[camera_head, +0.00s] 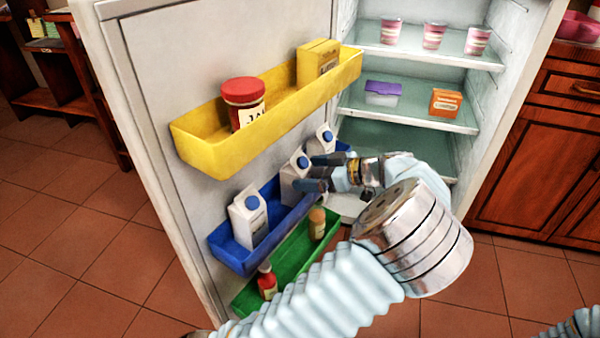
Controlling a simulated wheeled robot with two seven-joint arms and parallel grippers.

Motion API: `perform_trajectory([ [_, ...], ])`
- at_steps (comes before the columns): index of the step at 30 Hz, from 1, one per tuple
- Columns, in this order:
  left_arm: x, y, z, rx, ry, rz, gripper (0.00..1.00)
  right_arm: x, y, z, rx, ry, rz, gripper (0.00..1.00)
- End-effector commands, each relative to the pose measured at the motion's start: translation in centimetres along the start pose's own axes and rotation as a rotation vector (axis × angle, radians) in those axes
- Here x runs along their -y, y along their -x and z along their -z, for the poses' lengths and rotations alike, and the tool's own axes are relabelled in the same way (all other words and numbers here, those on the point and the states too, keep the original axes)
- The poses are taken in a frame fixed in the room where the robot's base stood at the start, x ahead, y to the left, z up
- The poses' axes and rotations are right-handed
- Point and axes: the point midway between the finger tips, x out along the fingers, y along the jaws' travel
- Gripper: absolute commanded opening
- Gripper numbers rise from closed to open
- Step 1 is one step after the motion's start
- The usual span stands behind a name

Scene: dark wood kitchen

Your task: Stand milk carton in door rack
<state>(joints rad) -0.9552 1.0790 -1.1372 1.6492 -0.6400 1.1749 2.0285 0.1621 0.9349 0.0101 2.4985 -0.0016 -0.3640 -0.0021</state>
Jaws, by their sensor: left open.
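The fridge door (155,90) stands open, with a blue rack (228,257) on its inner side. Three white milk cartons with blue caps stand upright in this rack: a near one (249,222), a middle one (290,190) and a far one (320,143). My left gripper (306,173) is open at the middle carton. Its dark fingers overlap that carton's right side in the picture; I cannot tell whether they touch it. My right gripper is out of view.
Above is a yellow rack (200,144) with a red-lidded jar (244,100) and a yellow carton (318,62). Below is a green rack (287,262) with a red bottle (267,283) and a brown-capped jar (317,224). Fridge shelves (400,115) hold cups and small boxes.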

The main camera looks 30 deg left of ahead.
Motion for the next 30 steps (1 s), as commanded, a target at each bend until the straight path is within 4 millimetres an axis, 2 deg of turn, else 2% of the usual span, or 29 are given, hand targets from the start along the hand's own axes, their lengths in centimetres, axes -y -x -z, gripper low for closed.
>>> perform_trajectory([
  [1,-0.1,1.3,0.0,0.0,0.001,-0.005,0.96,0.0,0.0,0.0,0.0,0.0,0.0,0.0],
  [6,-0.1,5.0,0.0,-0.001,0.001,-0.004,0.96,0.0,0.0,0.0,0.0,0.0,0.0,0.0],
  [12,0.0,7.4,0.0,-0.001,0.0,-0.001,0.96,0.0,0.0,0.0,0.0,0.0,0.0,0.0],
  [30,0.0,7.7,0.0,-0.001,0.0,0.0,0.96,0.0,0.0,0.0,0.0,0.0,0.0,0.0],
])
